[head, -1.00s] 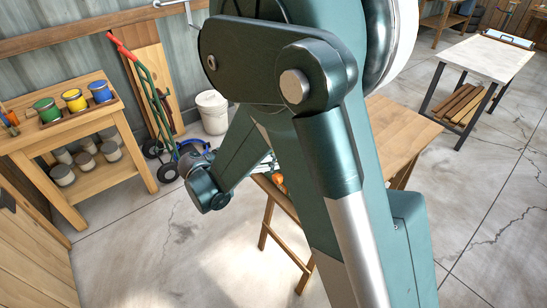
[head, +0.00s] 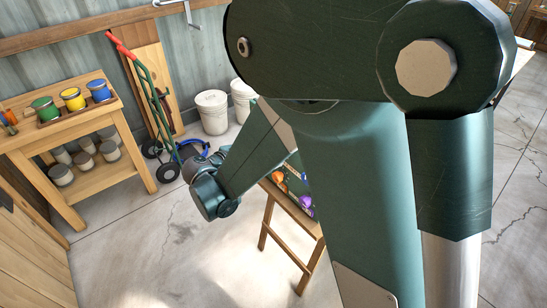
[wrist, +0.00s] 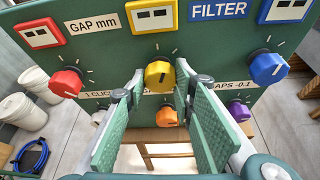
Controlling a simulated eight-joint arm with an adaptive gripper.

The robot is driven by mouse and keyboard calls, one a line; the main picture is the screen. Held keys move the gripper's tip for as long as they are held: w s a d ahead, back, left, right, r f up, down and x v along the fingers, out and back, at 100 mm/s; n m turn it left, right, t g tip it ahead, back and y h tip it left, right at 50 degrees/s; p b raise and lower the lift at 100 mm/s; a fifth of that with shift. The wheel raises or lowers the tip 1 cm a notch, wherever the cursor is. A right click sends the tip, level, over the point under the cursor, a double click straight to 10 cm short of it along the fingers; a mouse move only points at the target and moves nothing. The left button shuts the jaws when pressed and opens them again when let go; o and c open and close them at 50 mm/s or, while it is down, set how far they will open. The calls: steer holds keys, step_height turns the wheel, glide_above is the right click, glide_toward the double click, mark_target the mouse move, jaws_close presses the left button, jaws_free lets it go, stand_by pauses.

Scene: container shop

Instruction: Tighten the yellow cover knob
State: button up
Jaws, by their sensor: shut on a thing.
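The yellow knob (wrist: 159,76) is on a dark green panel (wrist: 205,42) in the wrist view, with a dark mark on its face. My gripper (wrist: 161,72) has its two green ribbed pads on either side of this knob. The fingertips are at its left and right sides, and the jaws are shut on it. In the head view my own arm covers the yellow knob and my gripper. Only the panel's edge shows there, with an orange knob (head: 278,176) and a purple knob (head: 305,201).
Around the yellow knob are a red knob (wrist: 66,82), a blue knob (wrist: 268,67), and an orange knob below. A label strip behind my fingers is partly covered. White buckets (head: 211,112), a hand truck (head: 147,90) and a shelf bench (head: 100,126) stand left in the head view.

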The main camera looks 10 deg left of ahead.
steer(key=m+t+b, duration=0.1)
steer(key=m+y+b, duration=0.1)
steer(key=m, duration=0.1)
steer(key=shift+f+t+y, duration=0.1)
steer(key=shift+t+y, duration=0.2)
steer(key=shift+t, duration=0.1)
steer(key=shift+m, duration=0.3)
steer(key=o, duration=0.9)
steer(key=shift+s, duration=0.1)
steer(key=shift+v, duration=5.95)
steer(key=shift+d, duration=0.1)
